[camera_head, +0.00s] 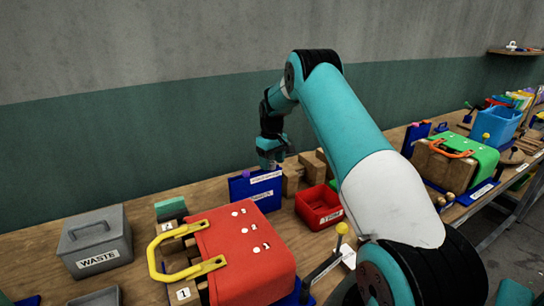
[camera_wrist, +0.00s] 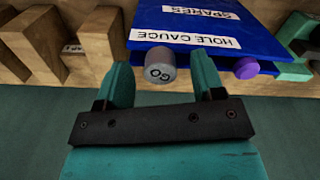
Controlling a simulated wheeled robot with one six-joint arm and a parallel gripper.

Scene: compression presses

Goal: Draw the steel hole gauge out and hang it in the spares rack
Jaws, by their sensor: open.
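The steel hole gauge shows in the wrist view as a grey round end marked GO (camera_wrist: 160,68), at the edge of a blue rack (camera_wrist: 265,22) labelled SPARES and HOLE GAUGE. My gripper (camera_wrist: 161,60) is open, one teal finger on each side of the grey end, with gaps visible. Whether the gauge sits in the rack or hangs on it, I cannot tell; its body is hidden. In the head view my gripper (camera_head: 272,163) is just above the blue rack (camera_head: 240,192), and the gauge is not distinguishable.
A purple knob (camera_wrist: 246,68) sits at the same rack edge. Wooden blocks (camera_head: 291,181) and a red bin (camera_head: 318,206) stand right of the rack. A red press with yellow handle (camera_head: 245,255) stands in front; a grey WASTE box (camera_head: 95,240) is left.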

